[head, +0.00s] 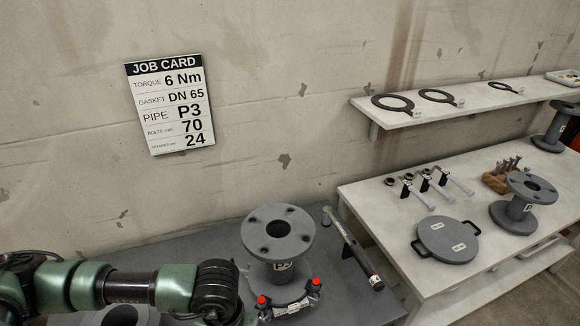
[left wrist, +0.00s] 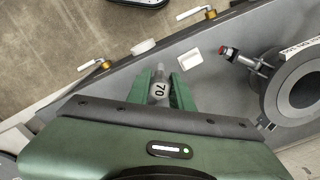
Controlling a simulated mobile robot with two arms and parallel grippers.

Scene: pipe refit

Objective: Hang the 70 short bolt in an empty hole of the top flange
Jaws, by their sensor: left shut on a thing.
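The top flange (head: 296,221) is a grey round disc with a wide centre bore and several smaller holes around it, on an upright pipe piece on the dark bench. The small holes are too small to tell surely which are empty. My left gripper (left wrist: 160,76) is shut on the 70 short bolt (left wrist: 159,91), whose round face reads 70, between its green fingers. In the head view my left arm comes in at the lower left and the bolt is hidden. In the left wrist view a grey round part (left wrist: 270,90) lies right of the fingers, apart from them. My right gripper is not in view.
A curved bracket with red ends (head: 292,308) lies before the pipe. A long dark-handled tool (head: 362,262) lies right of it. The white table (head: 395,215) holds a round lidded plate (head: 447,239), a flanged spool (head: 520,205) and a bolt block (head: 496,181). Gaskets (head: 392,103) lie on the shelf.

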